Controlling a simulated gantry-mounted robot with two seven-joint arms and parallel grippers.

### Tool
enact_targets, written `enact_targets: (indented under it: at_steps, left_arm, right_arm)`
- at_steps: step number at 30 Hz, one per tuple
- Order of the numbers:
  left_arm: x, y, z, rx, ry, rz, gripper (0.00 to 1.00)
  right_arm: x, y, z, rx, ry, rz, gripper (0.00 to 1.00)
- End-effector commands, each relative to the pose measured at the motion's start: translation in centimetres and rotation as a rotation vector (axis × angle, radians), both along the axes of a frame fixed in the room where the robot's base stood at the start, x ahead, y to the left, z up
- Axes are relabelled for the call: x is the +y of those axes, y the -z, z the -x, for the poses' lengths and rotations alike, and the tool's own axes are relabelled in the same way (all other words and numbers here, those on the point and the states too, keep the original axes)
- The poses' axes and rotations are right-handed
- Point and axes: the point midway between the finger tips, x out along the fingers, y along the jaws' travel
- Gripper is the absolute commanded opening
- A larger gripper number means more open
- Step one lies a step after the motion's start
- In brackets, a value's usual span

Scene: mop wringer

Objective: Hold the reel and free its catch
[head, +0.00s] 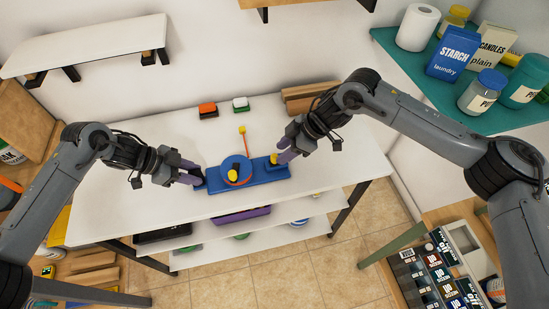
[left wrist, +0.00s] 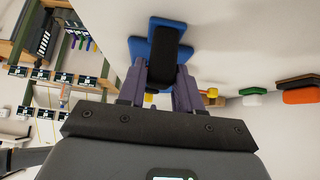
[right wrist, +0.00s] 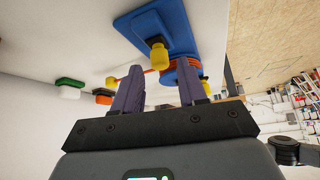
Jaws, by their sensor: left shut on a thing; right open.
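A blue base plate (head: 262,178) lies on the white table and carries the blue reel (head: 236,163) with orange cord around it. A yellow knob (head: 232,175) stands on the reel. The cord runs back to a yellow end piece (head: 242,129). My left gripper (head: 197,177) is shut on a black grip (left wrist: 165,68) at the base's left end. My right gripper (head: 283,152) is open and empty beside the catch; its fingers partly hide the reel in the right wrist view.
A red-orange block (head: 208,110) and a green-and-white block (head: 240,104) sit at the table's back. Wooden blocks (head: 312,94) lie at the back right. A teal shelf (head: 400,58) with jars and boxes is at the upper right. The table's left side is clear.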

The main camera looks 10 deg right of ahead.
Motion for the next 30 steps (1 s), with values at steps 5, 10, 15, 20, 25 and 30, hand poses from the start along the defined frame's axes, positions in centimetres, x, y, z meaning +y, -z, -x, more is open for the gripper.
enact_targets:
  at_steps: [5,10,15,20,25,30]
  left_arm:
    - [0.0,-0.1,0.0,-0.001,0.000,0.001,0.00]
    - [0.0,-0.1,0.0,-0.001,-0.001,0.001,0.00]
    - [0.0,-0.1,0.0,-0.001,-0.001,0.000,0.00]
    - [0.0,-0.1,0.0,-0.001,-0.001,0.000,0.00]
    - [0.0,0.0,0.0,-0.001,-0.001,0.000,0.00]
    - [0.0,0.0,0.0,-0.001,-0.001,0.000,0.00]
  right_arm:
    - [1.0,1.4,-0.3,0.000,0.000,-0.001,0.42]
    - [1.5,2.1,-0.4,-0.001,-0.001,-0.001,0.42]
    - [1.7,2.4,-0.5,-0.002,0.000,-0.001,0.42]
    - [1.7,2.4,-0.5,-0.002,0.000,-0.001,0.42]
    - [1.6,2.4,-0.5,-0.002,0.000,0.000,0.25]
    - [1.6,2.4,-0.5,-0.002,0.000,-0.001,0.00]
